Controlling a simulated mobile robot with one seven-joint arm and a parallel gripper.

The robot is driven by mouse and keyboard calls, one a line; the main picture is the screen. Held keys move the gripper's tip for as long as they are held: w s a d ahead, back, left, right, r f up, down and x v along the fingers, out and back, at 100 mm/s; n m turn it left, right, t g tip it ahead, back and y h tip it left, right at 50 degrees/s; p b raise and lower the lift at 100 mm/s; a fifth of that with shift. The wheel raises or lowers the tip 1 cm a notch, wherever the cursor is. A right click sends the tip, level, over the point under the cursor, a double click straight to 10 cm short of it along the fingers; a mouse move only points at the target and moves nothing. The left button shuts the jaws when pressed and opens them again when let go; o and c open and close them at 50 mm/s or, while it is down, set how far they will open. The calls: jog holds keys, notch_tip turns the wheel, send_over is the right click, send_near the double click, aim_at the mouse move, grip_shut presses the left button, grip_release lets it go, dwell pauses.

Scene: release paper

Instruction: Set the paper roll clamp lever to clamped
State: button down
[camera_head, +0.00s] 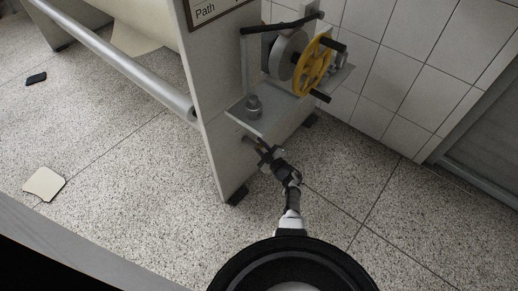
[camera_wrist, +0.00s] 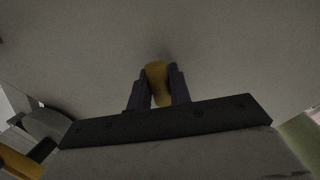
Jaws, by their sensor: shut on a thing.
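My gripper (camera_head: 262,147) is at the lower side of the machine's pale upright panel (camera_head: 208,92), just under the small side shelf. In the wrist view, my gripper (camera_wrist: 159,76) is shut on a yellow rounded piece (camera_wrist: 158,88), which looks like the clamp lever's grip. The piece sits between the two dark fingers, against a plain pale surface. Its base and the rest of the lever are hidden, so its set position cannot be told. In the head view the lever is hidden. The paper roll (camera_head: 148,18) is at the top left.
A tiled wall (camera_head: 400,70) is at the right. A pale scrap (camera_head: 44,184) and a dark item (camera_head: 36,78) lie on the floor.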

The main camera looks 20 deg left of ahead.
jog(key=shift+w+d+r+n, duration=0.1)
jog(key=shift+w+r+n, duration=0.15)
jog(key=shift+n, duration=0.35)
jog(key=c, duration=1.3)
grip_release()
